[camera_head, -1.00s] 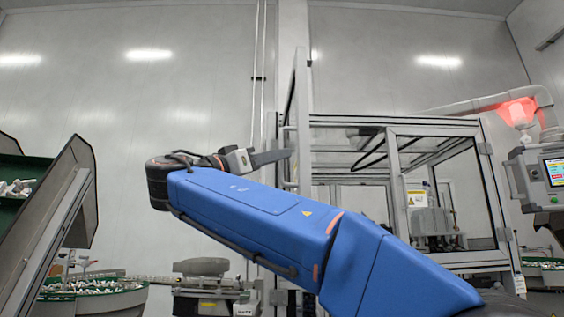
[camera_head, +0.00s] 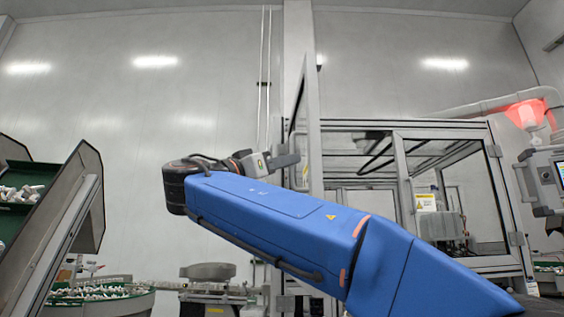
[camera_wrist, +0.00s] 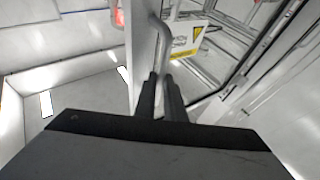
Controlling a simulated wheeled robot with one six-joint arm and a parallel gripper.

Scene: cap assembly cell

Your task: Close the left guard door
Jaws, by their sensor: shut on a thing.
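The left guard door (camera_head: 313,115) is a tall, grey-framed clear panel. It stands open, seen nearly edge-on at the left front of the machine enclosure in the head view. My gripper (camera_head: 298,160) is at the door's handle (camera_head: 304,175), at the end of my blue arm. In the wrist view, the two dark fingers of my gripper (camera_wrist: 160,85) are shut on the grey handle bar (camera_wrist: 160,45), beside the door frame (camera_wrist: 142,55). The exact contact between fingers and bar is partly hidden.
The guard enclosure (camera_head: 405,130) has a second framed panel with a yellow warning label (camera_head: 426,202). A control screen (camera_head: 556,172) stands at the right. Open space lies left of the door.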

